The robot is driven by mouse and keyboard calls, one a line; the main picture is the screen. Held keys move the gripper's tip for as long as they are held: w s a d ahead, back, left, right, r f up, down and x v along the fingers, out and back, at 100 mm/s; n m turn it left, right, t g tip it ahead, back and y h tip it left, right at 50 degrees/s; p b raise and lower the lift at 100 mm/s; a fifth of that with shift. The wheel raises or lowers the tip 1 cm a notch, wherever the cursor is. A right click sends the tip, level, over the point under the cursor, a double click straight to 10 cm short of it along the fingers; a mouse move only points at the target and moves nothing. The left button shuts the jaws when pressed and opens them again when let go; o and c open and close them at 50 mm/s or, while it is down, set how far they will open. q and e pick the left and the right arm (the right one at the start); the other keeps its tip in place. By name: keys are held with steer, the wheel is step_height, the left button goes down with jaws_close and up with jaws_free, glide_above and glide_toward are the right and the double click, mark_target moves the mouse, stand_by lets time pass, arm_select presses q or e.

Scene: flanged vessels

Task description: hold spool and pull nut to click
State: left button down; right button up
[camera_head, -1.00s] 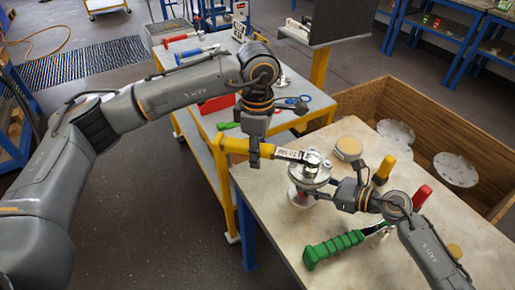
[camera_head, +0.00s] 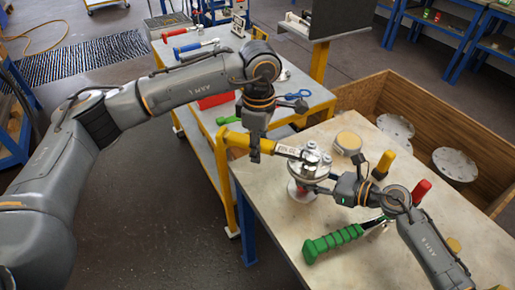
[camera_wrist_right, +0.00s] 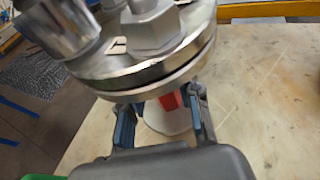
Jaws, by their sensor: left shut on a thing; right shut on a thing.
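The metal spool (camera_head: 302,190) stands upright on the light worktop, with bolts and nuts on its upper flange. My left gripper (camera_head: 255,152) is shut on the yellow handle of a torque wrench (camera_head: 236,139). The wrench head reaches right to a nut on the flange; its exact seating is too small to tell. My right gripper (camera_head: 328,187) is shut on the spool from the right, below the upper flange. In the right wrist view, its fingers (camera_wrist_right: 162,112) lie under the flange (camera_wrist_right: 150,75), with a large nut (camera_wrist_right: 152,25) on top. The flange hides the contact.
A green-handled tool (camera_head: 333,242) lies in front on the worktop (camera_head: 275,215). A wooden crate (camera_head: 365,97) with round flanges is behind. A tool cart stands left.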

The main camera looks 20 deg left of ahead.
arm_select(q)
steer(key=shift+r, duration=2.55)
arm_select(e)
steer(key=o, duration=1.1)
steer(key=shift+d, duration=0.15)
